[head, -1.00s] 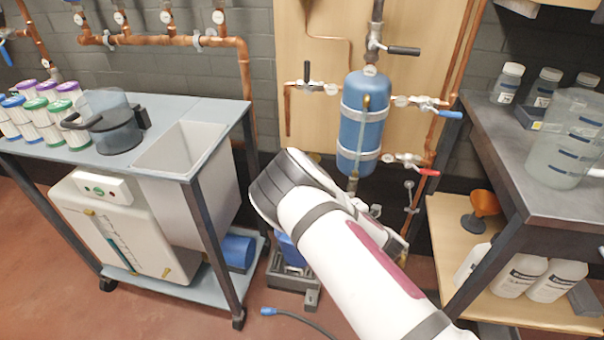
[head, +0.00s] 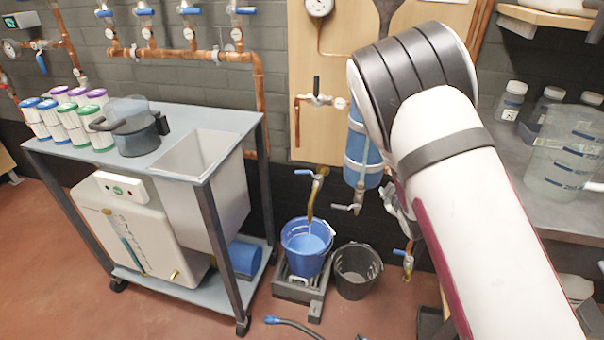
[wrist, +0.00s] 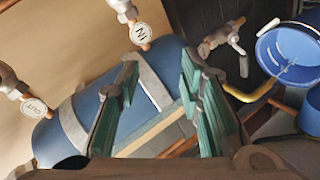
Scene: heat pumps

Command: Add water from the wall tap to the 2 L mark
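A wall tap (head: 318,178) with a blue lever and brass spout hangs above a blue bucket (head: 306,268) on a dark grey stand. Something pale shows below the spout, but I cannot tell whether water is running. A large clear jug (head: 563,160) with blue marks stands on the right bench; its marks are too small to read. My gripper (wrist: 158,70) is open in the wrist view, with green-padded fingers apart and nothing seen between them. A blue cylinder (wrist: 92,108) lies behind the fingers.
A black bucket (head: 357,272) stands right of the blue one. The wall-mounted blue cylinder (head: 362,150) with valves is behind my arm.

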